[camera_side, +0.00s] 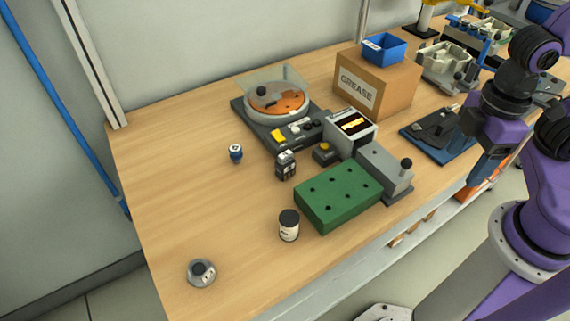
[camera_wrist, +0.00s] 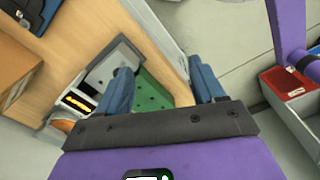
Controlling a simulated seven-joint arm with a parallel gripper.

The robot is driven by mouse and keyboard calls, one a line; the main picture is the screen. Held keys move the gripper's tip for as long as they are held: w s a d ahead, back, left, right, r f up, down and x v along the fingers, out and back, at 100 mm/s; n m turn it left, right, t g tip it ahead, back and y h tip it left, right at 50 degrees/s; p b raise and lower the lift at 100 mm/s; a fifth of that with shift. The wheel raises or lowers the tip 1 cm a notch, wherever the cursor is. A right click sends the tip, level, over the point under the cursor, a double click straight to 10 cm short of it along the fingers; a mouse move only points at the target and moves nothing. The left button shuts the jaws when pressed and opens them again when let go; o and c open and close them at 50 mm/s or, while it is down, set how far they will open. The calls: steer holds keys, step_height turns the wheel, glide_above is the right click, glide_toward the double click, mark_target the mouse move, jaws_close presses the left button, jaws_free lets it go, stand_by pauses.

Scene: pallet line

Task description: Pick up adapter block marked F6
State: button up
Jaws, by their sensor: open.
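No F6 mark can be read in either view. A small dark block with pale markings (camera_side: 285,165) stands upright on the table, left of the green block with holes (camera_side: 338,197); it may be the adapter block, but its lettering is too small to tell. My gripper (camera_side: 478,172) is at the right of the side view, beyond the table's right edge and well away from that block. In the wrist view my gripper (camera_wrist: 162,85) shows two blue fingers spread apart with nothing between them. The green block also shows behind the left finger in the wrist view (camera_wrist: 150,94).
A turntable machine with an orange disc (camera_side: 278,102), a small lit display (camera_side: 352,127) and a grey box with a black knob (camera_side: 385,172) crowd the middle. A cardboard GREASE box (camera_side: 376,85) stands behind. A dark cylinder (camera_side: 289,226) stands in front. The table's left is mostly clear.

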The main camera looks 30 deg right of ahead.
steer(key=shift+f, duration=0.1)
steer(key=n+t+y, duration=0.1)
steer(key=n+t, duration=1.2)
steer(key=n, duration=1.2)
glide_toward(286, 155)
steer(key=x, duration=1)
steer(key=shift+w+f, duration=0.1)
steer(key=shift+w, duration=0.15)
steer(key=c, duration=1.1)
